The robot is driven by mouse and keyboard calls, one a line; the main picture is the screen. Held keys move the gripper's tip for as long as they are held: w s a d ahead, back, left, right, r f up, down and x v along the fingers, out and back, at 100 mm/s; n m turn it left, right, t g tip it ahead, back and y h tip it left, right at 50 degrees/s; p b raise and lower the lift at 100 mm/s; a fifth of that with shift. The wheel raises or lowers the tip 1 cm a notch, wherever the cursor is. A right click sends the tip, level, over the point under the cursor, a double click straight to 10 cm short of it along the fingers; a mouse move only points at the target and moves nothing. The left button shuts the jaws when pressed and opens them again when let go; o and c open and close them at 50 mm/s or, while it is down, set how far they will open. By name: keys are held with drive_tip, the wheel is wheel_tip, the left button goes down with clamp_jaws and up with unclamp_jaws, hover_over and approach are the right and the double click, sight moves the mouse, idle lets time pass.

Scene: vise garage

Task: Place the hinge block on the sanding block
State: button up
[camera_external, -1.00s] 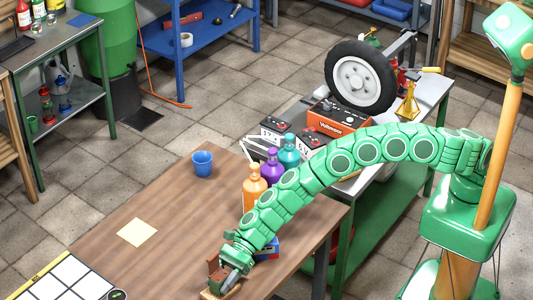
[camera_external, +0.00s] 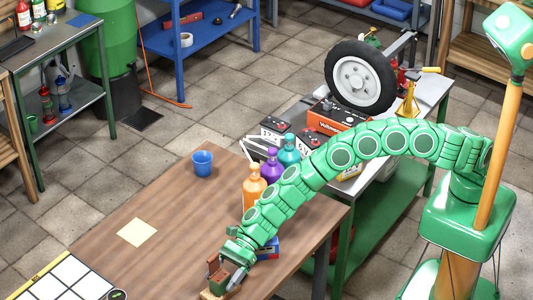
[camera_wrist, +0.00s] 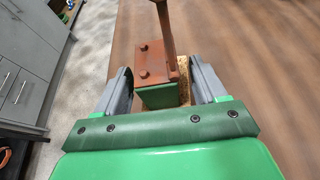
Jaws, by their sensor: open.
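The hinge block (camera_external: 216,272) is a reddish-brown piece near the front edge of the wooden table. In the wrist view the hinge block (camera_wrist: 154,62) shows two round studs, an upright plate and a green face towards me. It sits on a tan, speckled block, which I take for the sanding block (camera_wrist: 184,82); its tan edge also shows in the external view (camera_external: 209,295). My gripper (camera_wrist: 160,68) is open, with one grey finger on each side of the hinge block. A gap shows on the right; contact on the left is unclear. Most of the sanding block is hidden.
Orange (camera_external: 254,187), purple (camera_external: 271,169) and teal (camera_external: 289,150) bottles stand close beside my arm. The table's middle is mostly clear.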

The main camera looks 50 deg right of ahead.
drive_tip(key=shift+v, duration=0.75)
drive_tip(key=shift+d+r, duration=0.3)
drive_tip(key=shift+d, duration=0.35)
drive_tip(key=v, duration=0.7)
drive_tip(key=shift+d+r, duration=0.2)
drive_tip(key=shift+d, duration=0.1)
